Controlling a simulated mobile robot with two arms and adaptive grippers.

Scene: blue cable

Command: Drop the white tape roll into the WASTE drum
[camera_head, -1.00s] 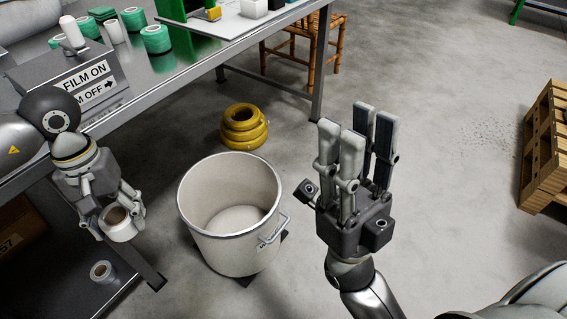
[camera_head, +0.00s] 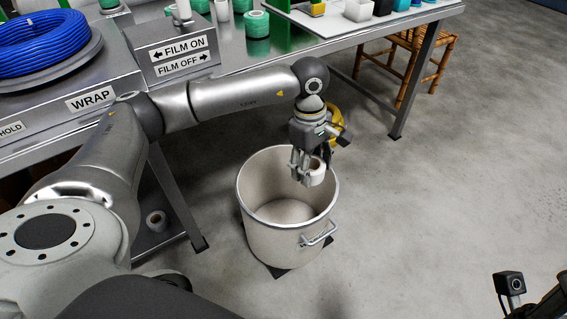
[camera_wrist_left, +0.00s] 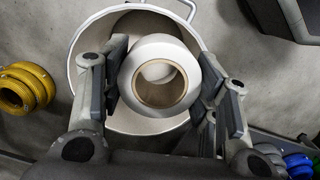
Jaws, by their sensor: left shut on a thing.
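The white tape roll (camera_head: 318,172), with a brown core, is held in my left gripper (camera_head: 312,170), which is shut on it. They are over the upper part of the open, off-white WASTE drum (camera_head: 262,232), near its far right rim. In the left wrist view the roll (camera_wrist_left: 160,52) sits between the finger pads of the gripper (camera_wrist_left: 163,85), with the drum (camera_wrist_left: 85,40) beneath it. The drum's inside looks empty where it shows. Only a camera and a dark edge of my right wrist show at the lower right.
The steel bench (camera_head: 225,62) with the FILM ON/OFF panel and blue cable coil (camera_head: 40,40) is behind and left. Yellow rings (camera_head: 337,125) lie behind the drum. Another roll (camera_head: 156,220) is on the lower shelf. Floor right of the drum is clear.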

